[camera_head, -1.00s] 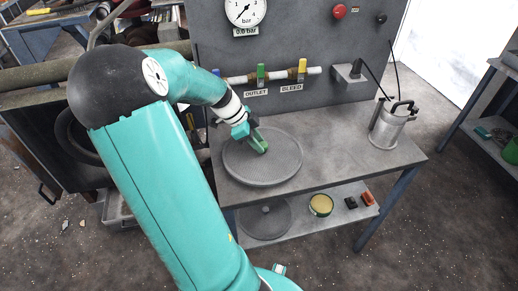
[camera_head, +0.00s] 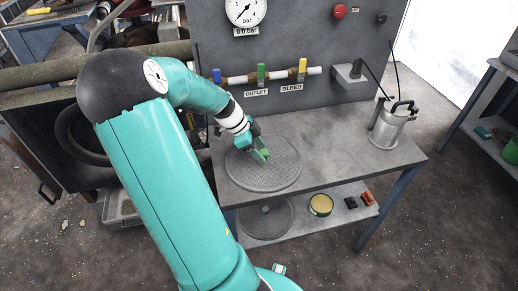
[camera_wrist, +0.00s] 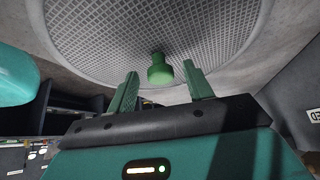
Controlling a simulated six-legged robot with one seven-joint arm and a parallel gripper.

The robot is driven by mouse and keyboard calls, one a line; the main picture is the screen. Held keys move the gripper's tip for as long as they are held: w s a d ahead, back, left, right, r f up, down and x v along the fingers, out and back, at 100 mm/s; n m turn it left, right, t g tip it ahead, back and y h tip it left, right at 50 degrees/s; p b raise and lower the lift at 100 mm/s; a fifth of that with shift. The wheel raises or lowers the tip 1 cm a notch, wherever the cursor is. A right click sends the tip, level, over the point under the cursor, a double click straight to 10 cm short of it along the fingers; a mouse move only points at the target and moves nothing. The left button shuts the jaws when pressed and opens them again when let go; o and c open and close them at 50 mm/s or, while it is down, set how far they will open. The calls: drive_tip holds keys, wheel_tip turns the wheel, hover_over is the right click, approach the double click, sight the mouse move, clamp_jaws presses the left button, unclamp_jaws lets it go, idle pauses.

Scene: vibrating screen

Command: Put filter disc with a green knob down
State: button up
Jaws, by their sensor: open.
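The grey mesh filter disc (camera_head: 281,171) lies flat on the bench top in the head view. Its round mesh face also fills the upper wrist view (camera_wrist: 100,32). The green knob (camera_wrist: 160,72) stands out from the middle of the disc. My gripper (camera_head: 262,154) is over the disc's centre. In the wrist view, its two green fingers are spread on either side of the knob, with a visible gap at each side. In the head view, the fingers partly hide the knob.
A metal canister (camera_head: 389,127) stands at the bench's right. Valve handles and a gauge (camera_head: 243,10) are on the back panel. The lower shelf holds another round disc (camera_head: 267,222), a yellow tin (camera_head: 320,205) and small blocks. The bench right of the disc is clear.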

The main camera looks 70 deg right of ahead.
drive_tip(key=v, duration=1.2)
drive_tip(key=w+a+r+n+t, duration=0.2)
drive_tip(key=w+a+n+t, duration=0.1)
drive_tip(key=w+a+n, duration=0.65)
drive_tip(key=w+a+r+n+t, duration=0.2)
drive_tip(key=w+a+n+t, duration=0.3)
drive_tip(key=a, duration=0.7)
drive_tip(key=s+a+r+n+t, duration=0.1)
drive_tip(key=s+a+r+n, duration=0.1)
drive_tip(key=a+n, duration=0.7)
drive_tip(key=s+a+r+n+t+y, duration=0.1)
drive_tip(key=s+a+r+n+t, duration=0.1)
drive_tip(key=a+n, duration=0.7)
drive_tip(key=a+r, duration=0.1)
drive_tip(key=a, duration=0.4)
drive_tip(key=shift+a+r+t+y, duration=0.2)
drive_tip(key=shift+r+t+y, duration=0.1)
